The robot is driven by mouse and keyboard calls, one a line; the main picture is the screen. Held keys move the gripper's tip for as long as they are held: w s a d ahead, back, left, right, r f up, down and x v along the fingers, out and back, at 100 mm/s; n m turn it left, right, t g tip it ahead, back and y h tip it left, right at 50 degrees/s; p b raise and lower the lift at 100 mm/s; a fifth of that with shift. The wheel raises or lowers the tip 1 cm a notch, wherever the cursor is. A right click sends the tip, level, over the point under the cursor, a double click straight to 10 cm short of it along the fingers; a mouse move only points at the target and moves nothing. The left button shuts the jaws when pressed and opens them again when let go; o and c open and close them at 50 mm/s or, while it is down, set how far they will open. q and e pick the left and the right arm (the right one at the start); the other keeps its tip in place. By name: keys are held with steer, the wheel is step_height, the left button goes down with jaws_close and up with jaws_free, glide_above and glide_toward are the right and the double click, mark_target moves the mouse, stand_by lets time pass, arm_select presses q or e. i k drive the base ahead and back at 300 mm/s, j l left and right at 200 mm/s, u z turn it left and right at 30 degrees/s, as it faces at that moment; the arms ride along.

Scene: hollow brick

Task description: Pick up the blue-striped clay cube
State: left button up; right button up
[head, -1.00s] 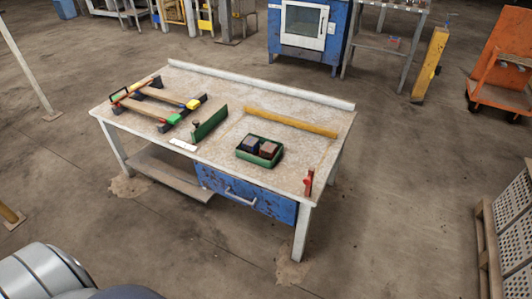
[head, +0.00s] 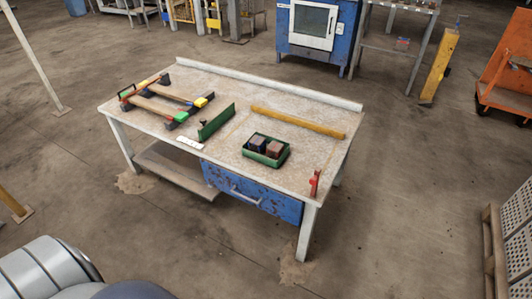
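A green tray (head: 263,161) sits on the worktable (head: 226,86), right of its middle and close to the front edge. Two small blocks stand side by side in it: a dark bluish cube (head: 257,142) on the left and a reddish-brown cube (head: 274,148) on the right. Stripes are too small to make out on either. Neither of my grippers is in view.
A wooden rack (head: 165,100), a green upright plate (head: 216,122), a white strip (head: 190,141), a yellow bar (head: 297,121) and a red clamp (head: 315,182) are on the table. A blue drawer (head: 252,193) hangs under its front. Open floor lies before the table.

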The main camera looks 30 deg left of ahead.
mark_target(257, 144)
steer(key=i+j, duration=0.15)
steer(key=j, duration=0.2)
steer(key=i+j, duration=0.15)
steer(key=j, duration=0.2)
steer(key=i+j, duration=0.2)
steer(key=j, duration=0.15)
steer(key=i+j, duration=0.15)
steer(key=j, duration=0.2)
steer(key=i+j, duration=0.15)
steer(key=j, duration=0.15)
